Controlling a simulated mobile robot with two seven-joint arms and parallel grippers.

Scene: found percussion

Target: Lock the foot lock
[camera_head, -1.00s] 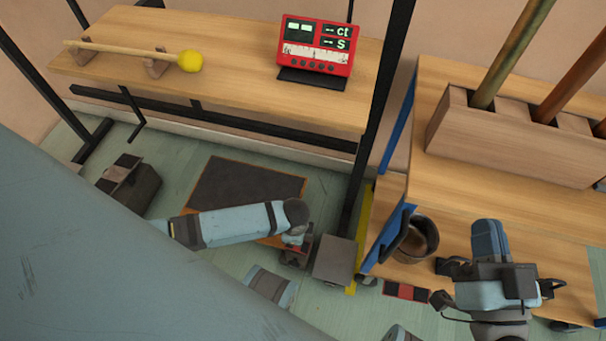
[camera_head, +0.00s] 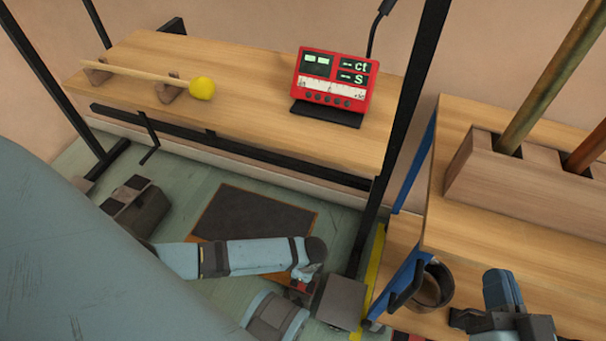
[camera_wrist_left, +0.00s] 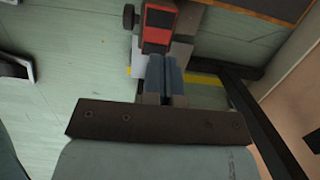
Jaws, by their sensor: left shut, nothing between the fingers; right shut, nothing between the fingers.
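The foot lock, a red and black pedal (camera_wrist_left: 157,46), shows at the top centre of the left wrist view, near the floor beside a dark wheel. In the head view a bit of red (camera_head: 311,284) shows below the end of my left arm, which hides most of that spot and the left fingers. My right gripper (camera_head: 502,290) is shut and empty at the lower right, over the wooden bench.
A grey block (camera_head: 341,302) stands right of the left arm's end. A cup (camera_head: 431,287) is at the blue-framed bench. A red counter (camera_head: 333,82) and a yellow-headed mallet (camera_head: 202,89) are on the back shelf. A dark mat (camera_head: 255,225) lies on the floor.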

